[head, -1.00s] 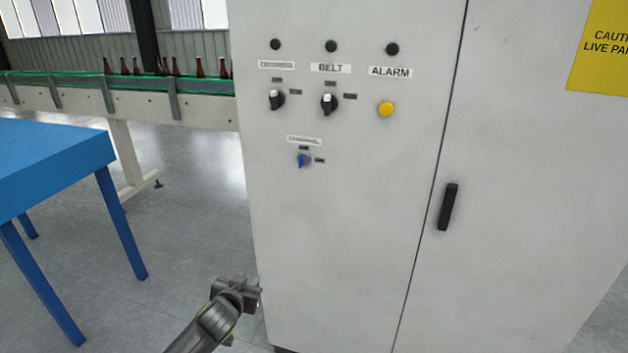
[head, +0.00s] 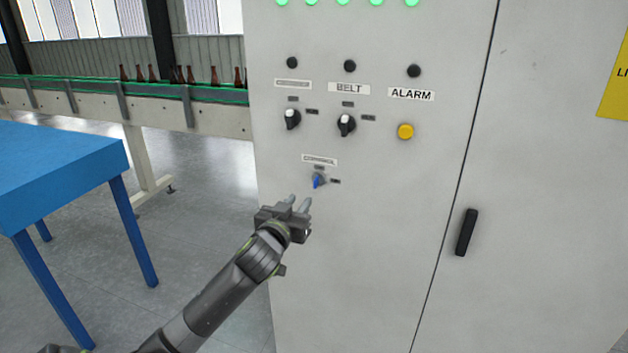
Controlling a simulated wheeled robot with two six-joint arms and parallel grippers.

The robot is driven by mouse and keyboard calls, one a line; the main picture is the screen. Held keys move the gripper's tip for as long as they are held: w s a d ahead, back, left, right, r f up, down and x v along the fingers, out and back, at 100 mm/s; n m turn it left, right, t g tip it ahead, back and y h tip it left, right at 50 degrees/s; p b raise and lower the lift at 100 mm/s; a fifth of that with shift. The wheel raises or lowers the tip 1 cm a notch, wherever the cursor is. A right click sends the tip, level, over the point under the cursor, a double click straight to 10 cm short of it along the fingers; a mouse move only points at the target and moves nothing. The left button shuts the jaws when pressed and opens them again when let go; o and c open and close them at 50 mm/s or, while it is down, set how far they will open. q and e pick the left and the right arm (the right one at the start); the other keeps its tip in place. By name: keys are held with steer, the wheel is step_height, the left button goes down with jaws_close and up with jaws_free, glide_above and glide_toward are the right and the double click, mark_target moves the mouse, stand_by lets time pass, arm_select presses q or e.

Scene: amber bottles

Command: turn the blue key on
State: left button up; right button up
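The blue key (head: 316,181) sits in a small switch under a label that seems to read CONTROL, low on the grey cabinet (head: 380,250). Its blue grip stands roughly upright, near small tags above and to its right. My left gripper (head: 301,204) is just below and slightly left of the key, its fingers pointing up toward it. The two fingers are apart with a gap between them, and nothing is held. The key appears untouched. My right gripper is not in view.
Two black rotary knobs (head: 291,119) (head: 346,124) and a yellow button (head: 405,131) under ALARM are above the key. A black door handle (head: 466,232) is at the right. A blue table (head: 60,165) and a conveyor with brown bottles (head: 213,76) stand at the left.

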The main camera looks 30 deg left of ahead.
mark_target(316, 182)
arm_select(q)
steer(key=p+x, duration=0.2)
steer(key=x, duration=0.9)
steer(key=shift+w, duration=0.1)
jaws_close()
